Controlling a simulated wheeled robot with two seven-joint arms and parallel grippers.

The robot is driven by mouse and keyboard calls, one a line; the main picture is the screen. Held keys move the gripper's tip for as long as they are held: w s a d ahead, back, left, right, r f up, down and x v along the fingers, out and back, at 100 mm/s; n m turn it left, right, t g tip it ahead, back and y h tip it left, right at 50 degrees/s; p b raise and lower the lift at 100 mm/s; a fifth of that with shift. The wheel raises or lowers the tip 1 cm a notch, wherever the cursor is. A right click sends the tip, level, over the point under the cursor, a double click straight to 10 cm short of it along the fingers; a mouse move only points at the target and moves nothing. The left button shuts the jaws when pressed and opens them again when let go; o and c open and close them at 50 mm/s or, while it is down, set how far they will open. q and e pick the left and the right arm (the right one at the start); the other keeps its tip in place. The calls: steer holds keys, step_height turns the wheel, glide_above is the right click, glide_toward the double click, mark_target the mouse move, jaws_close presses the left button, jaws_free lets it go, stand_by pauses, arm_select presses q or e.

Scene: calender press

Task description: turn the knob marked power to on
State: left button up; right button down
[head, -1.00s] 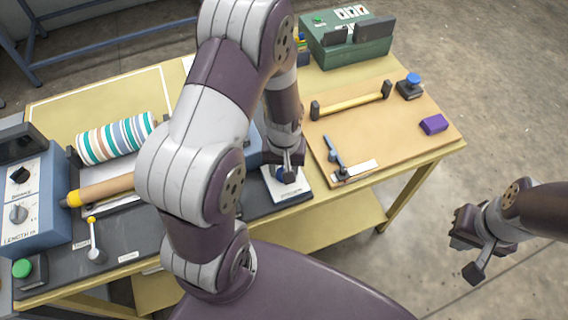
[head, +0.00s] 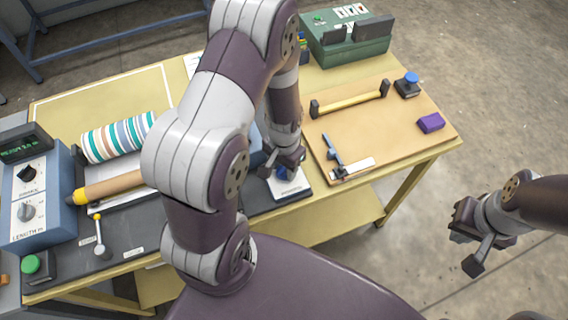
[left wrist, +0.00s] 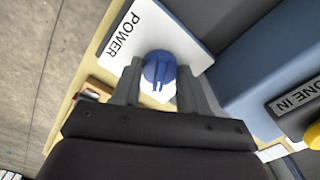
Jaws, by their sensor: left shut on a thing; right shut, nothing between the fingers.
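The power knob is blue (left wrist: 159,70) and sits on a white plate (left wrist: 185,28) marked POWER in the left wrist view. In the head view the white plate (head: 299,189) is at the table's front edge, with the knob partly hidden by my gripper. My left gripper (head: 287,164) is over the plate. Its two fingers (left wrist: 158,84) are on either side of the knob, shut on it. The ON and OFF marks cannot be read. My right gripper (head: 466,250) is shut and empty, off the table at the right.
A blue control box (head: 42,195) with a lit green display (head: 24,148) stands at the left. A striped roll (head: 118,137) and a yellow-knobbed lever (head: 99,236) are beside it. A tan board (head: 385,135) and a green box (head: 350,45) are at the right.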

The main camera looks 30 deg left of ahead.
mark_target(284, 168)
arm_select(q)
steer(key=shift+w, duration=0.1)
stand_by(0.3)
steer(key=o, duration=1.1)
steer(key=shift+c, duration=0.2)
steer(key=shift+r, duration=0.15)
step_height(284, 168, up, 12)
steer(key=shift+r, duration=0.25)
steer(key=s+d+r+n+t, duration=0.1)
steer(key=s+d+r+n, duration=0.1)
steer(key=s, duration=0.3)
steer(key=shift+d, duration=0.4)
